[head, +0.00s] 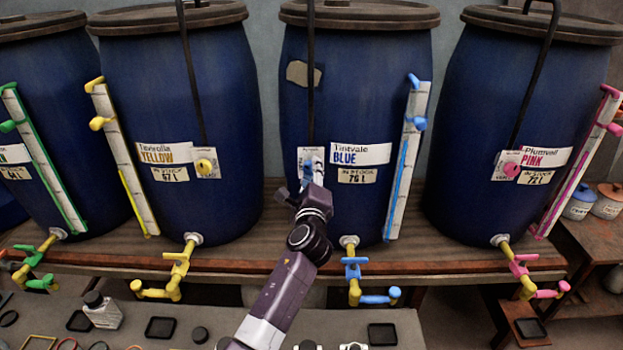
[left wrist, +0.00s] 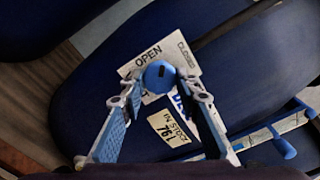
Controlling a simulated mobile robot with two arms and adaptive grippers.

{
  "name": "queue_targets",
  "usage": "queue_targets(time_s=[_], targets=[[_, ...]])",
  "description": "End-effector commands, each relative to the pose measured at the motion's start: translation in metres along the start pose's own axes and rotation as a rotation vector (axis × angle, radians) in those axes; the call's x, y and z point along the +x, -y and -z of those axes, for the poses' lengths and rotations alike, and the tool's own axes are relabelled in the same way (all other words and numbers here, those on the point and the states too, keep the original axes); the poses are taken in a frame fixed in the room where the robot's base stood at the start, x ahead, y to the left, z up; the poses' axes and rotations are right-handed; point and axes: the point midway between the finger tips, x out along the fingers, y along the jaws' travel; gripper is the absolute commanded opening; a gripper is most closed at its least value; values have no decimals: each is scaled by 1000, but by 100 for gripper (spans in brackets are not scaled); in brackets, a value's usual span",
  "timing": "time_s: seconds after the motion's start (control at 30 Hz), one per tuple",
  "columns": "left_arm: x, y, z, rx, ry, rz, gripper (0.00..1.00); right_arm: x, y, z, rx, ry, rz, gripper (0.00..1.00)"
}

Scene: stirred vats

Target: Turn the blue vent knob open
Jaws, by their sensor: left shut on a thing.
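The blue vent knob (left wrist: 158,77) is round, on a white plate (left wrist: 183,52) marked OPEN and CLOSED, on the front of the vat labelled Tintvale BLUE (head: 360,100). In the left wrist view the knob lies between the two blue-padded fingertips of my left gripper (left wrist: 165,88), which is shut on it. A small dark mark shows on the knob, but I cannot tell clearly which word it points to. In the head view my left gripper (head: 313,172) reaches up to the plate and hides most of the knob. My right gripper is not in view.
A yellow vat (head: 175,90) stands to the left and a pink vat (head: 510,95) to the right, each with its own knob. A sight tube (head: 410,160) and blue tap (head: 353,272) are near my arm. Small items lie on the front table (head: 170,312).

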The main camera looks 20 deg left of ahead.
Motion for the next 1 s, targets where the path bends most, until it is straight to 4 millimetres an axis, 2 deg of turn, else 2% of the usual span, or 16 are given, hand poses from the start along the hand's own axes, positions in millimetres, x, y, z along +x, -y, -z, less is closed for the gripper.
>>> queue_targets(time_s=[0.1, 0.6, 1.0], targets=[[0, -2, 1, -112, 2, 1, 5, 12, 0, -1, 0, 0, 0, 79], [0, -1, 0, -549, 2, 0, 5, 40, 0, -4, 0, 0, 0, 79], [0, 0, -1, -732, 2, -2, 5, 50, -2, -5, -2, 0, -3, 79]])
